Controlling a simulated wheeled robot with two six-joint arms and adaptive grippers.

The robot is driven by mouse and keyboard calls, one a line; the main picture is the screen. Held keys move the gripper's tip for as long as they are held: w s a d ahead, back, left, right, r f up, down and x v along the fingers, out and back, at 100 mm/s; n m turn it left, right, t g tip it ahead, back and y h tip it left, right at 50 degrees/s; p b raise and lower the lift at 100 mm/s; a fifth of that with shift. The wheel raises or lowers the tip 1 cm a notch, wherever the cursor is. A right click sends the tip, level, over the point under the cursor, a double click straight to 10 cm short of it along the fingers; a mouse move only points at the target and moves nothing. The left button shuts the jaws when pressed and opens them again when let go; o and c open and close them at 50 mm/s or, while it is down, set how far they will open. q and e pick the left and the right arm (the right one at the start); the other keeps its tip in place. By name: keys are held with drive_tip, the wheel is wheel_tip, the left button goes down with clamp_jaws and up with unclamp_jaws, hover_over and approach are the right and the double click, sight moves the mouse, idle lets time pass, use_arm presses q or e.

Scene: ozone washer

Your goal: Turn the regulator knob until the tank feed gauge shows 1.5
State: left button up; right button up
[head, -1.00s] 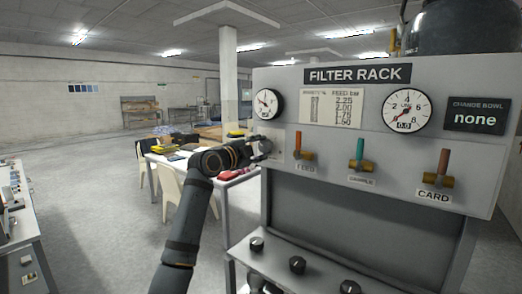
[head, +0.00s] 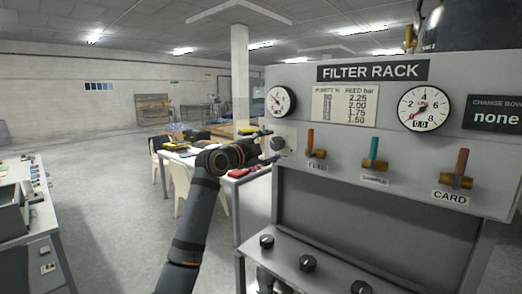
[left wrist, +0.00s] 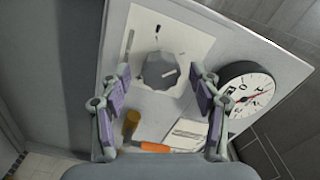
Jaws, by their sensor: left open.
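The dark regulator knob (head: 279,144) is on a pale plate at the left end of the filter rack panel. My left gripper (head: 267,145) is open just in front of the knob. In the left wrist view its two fingers stand left and right of the knob, with gaps. A round white gauge (head: 280,101) is above the knob. A larger gauge (head: 423,108) at the right reads 0.0. I cannot tell which is the tank feed gauge. My right gripper is not in view.
Three valve handles, feed (head: 310,139), a green one (head: 374,148) and card (head: 461,162), stand out from the panel right of the knob. A chart (head: 345,106) hangs above them. Several black knobs (head: 308,263) are on the lower shelf. Open floor lies left.

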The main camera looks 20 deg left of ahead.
use_arm(q)
drive_tip(key=v, duration=1)
drive_tip(key=shift+s, duration=0.3)
drive_tip(key=shift+a, duration=0.1)
